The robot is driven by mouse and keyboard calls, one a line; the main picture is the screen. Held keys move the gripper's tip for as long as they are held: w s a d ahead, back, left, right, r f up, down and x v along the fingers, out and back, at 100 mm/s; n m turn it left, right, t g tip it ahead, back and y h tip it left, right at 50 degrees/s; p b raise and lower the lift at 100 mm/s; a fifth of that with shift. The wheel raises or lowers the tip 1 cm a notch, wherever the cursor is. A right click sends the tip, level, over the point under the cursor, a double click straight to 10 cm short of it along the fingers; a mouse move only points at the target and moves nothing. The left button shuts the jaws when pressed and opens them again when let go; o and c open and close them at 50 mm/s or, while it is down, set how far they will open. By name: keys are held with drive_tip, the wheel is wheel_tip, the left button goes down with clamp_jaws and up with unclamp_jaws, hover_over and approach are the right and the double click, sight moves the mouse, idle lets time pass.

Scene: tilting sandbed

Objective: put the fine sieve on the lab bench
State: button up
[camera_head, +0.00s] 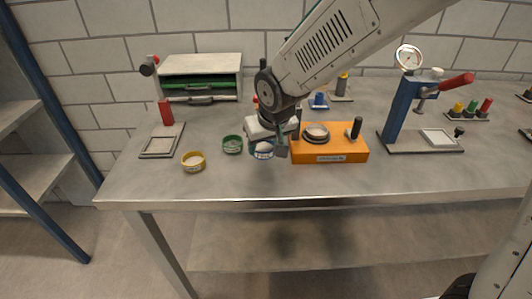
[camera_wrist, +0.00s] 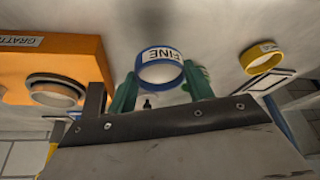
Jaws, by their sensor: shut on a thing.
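The fine sieve is a blue ring with a white label reading FINE in the wrist view (camera_wrist: 162,54). It also shows in the head view (camera_head: 263,153), below my wrist over the bench's front middle. My gripper (camera_wrist: 161,86) is shut on it, with a green fingertip on each side of the ring. In the head view my gripper (camera_head: 266,146) partly hides the sieve. The grey lab bench (camera_head: 300,181) lies beneath; I cannot tell whether the sieve touches it.
An orange machine (camera_head: 345,157) with a round seat stands just right of my gripper. A green sieve (camera_head: 232,145) and a yellow sieve (camera_head: 193,162) sit to the left. A red-handled frame (camera_head: 160,147) lies farther left. A blue press (camera_head: 400,115) stands right. The front strip is clear.

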sight(265, 154)
drive_tip(key=shift+w+f, duration=0.1)
drive_tip(key=shift+f, duration=1.7)
drive_tip(key=shift+f, duration=0.1)
drive_tip(key=o, duration=1)
drive_tip(key=shift+o, duration=0.2)
drive_tip(key=v, duration=1.2)
drive_tip(key=s+d+r+m+h, duration=0.1)
drive_tip(key=s+d+r, duration=0.15)
drive_tip(key=d, duration=0.35)
drive_tip(key=s+d+r+m, duration=0.1)
drive_tip(key=s+d+r, duration=0.1)
drive_tip(key=s+d, duration=0.3)
drive_tip(key=s+d+m+g, duration=0.2)
drive_tip(key=s+d, duration=0.8)
drive_tip(key=s, duration=0.5)
drive_tip(key=shift+s+d+g+h, duration=0.15)
drive_tip(key=shift+d+g+h, duration=0.15)
drive_tip(key=shift+g, duration=0.2)
